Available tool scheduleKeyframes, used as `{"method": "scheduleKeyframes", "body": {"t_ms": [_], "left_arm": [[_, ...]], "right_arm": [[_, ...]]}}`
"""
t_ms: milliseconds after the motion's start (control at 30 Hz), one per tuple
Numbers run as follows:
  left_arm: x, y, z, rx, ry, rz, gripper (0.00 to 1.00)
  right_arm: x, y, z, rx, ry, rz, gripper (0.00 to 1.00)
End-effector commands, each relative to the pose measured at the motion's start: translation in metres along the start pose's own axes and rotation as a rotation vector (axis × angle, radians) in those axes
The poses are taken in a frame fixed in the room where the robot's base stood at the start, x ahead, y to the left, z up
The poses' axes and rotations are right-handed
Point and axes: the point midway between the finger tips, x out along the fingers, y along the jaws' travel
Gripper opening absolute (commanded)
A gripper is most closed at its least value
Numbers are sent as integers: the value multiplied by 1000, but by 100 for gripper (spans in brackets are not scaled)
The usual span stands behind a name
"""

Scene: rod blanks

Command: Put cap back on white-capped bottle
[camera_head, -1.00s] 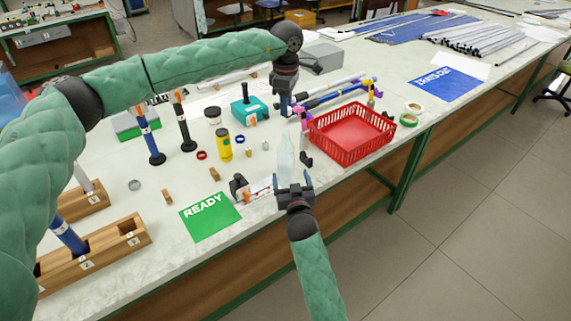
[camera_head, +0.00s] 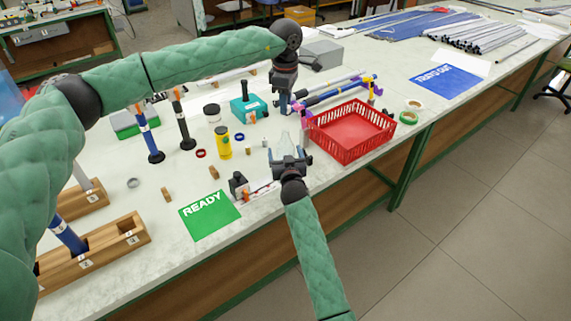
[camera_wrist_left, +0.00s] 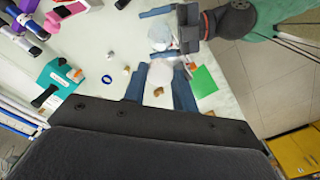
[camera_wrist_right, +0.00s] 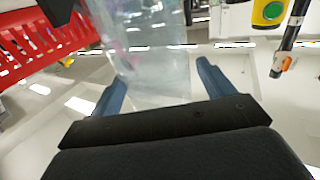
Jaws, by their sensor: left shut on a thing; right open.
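The clear bottle (camera_head: 285,141) stands upright on the table, left of the red basket. My right gripper (camera_head: 289,155) is open, low at the bottle's near side. In the right wrist view the bottle (camera_wrist_right: 150,55) stands between the spread fingers. My left gripper (camera_head: 285,111) is above and beyond the bottle, pointing down. In the left wrist view it is shut on a white round thing, seemingly the cap (camera_wrist_left: 159,76). The bottle (camera_wrist_left: 160,38) and my right gripper's blue fingers show just past it. The cap is hard to make out in the head view.
A red basket (camera_head: 346,152) stands close on the right. A yellow container (camera_head: 223,145), a teal box (camera_head: 246,110) and small loose parts lie to the left. A dark clamp-like part (camera_head: 238,184) and the green READY sheet (camera_head: 208,216) are near the front edge.

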Motion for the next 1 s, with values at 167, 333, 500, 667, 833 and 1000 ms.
{"method": "scheduleKeyframes", "body": {"t_ms": [167,333,500,667,833,1000], "left_arm": [[0,0,0,0,0,0,7],[0,0,0,0,0,0,7],[0,0,0,0,0,0,7],[0,0,0,0,0,0,7],[0,0,0,0,0,0,7],[13,0,0,0,1,-2,7]], "right_arm": [[6,0,0,0,0,0,81],[7,0,0,0,0,0,81],[7,0,0,0,0,0,67],[7,0,0,0,0,0,36],[7,0,0,0,0,0,14],[7,0,0,0,0,0,14]]}}
